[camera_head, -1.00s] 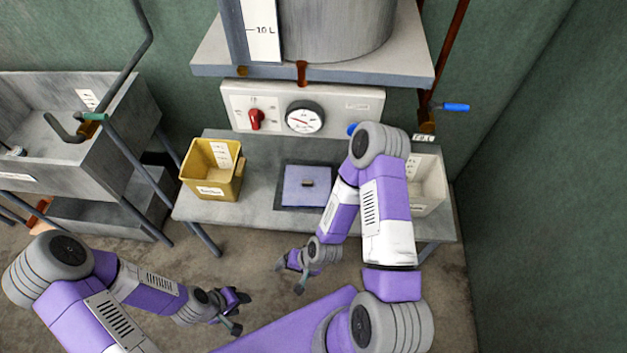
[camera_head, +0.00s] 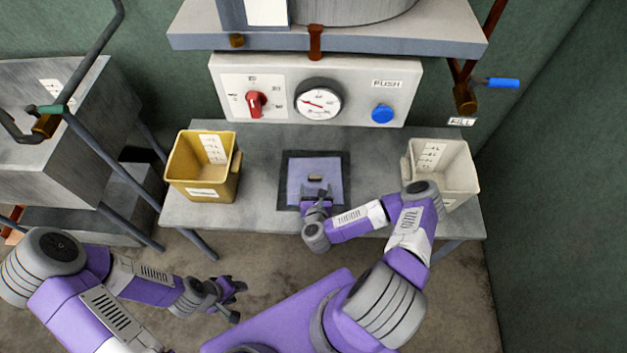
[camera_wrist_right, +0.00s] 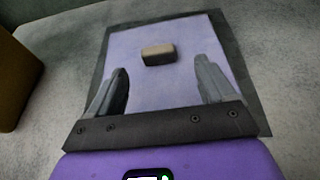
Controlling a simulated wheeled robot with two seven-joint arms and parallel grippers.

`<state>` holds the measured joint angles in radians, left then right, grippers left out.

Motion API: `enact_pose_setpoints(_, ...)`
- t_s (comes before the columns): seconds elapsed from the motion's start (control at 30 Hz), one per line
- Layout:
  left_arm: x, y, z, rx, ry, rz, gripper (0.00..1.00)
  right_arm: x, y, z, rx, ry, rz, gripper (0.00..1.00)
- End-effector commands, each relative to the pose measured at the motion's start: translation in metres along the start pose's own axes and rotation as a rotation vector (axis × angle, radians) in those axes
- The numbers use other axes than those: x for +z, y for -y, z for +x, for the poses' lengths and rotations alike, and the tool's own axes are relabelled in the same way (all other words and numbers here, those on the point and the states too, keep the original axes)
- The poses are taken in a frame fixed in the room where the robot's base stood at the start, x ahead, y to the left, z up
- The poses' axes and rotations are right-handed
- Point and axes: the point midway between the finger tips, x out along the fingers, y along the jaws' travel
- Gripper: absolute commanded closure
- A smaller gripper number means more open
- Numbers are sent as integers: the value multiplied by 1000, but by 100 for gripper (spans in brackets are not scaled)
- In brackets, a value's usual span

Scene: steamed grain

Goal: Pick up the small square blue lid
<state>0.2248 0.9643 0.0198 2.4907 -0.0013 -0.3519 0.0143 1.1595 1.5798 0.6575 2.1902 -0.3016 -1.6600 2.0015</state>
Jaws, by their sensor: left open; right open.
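The small square blue lid (camera_head: 301,170) is lavender-blue with a small brownish knob (camera_head: 315,178), and lies in a dark square frame on the grey table. It also shows in the right wrist view (camera_wrist_right: 180,92), with its knob (camera_wrist_right: 158,54) a little beyond the fingertips. My right gripper (camera_head: 316,192) is open and empty over the near part of the lid; its two fingers (camera_wrist_right: 163,75) stand apart on either side, short of the knob. Whether the fingers touch the lid I cannot tell. My left gripper (camera_head: 238,298) is open and empty, low over the floor, away from the table.
A yellow bin (camera_head: 181,172) stands left of the lid and a white bin (camera_head: 461,174) right of it. Behind is a control panel (camera_head: 348,84) with a red knob, gauge and blue button. The table (camera_head: 258,150) is clear around the lid.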

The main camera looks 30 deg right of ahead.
Motion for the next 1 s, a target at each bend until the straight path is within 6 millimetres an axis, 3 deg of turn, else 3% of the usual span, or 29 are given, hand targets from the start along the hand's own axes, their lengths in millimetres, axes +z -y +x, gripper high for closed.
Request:
enact_pose_setpoints(0.4,-1,8,21,0,0,0,57,2,-2,55,4,0,-5,17)
enact_pose_setpoints(0.67,-1,8,20,0,0,0,57,3,-2,58,5,-3,-5,17)
enact_pose_setpoints(1.0,-1,8,20,0,0,0,57,3,-3,57,5,-3,-5,66)
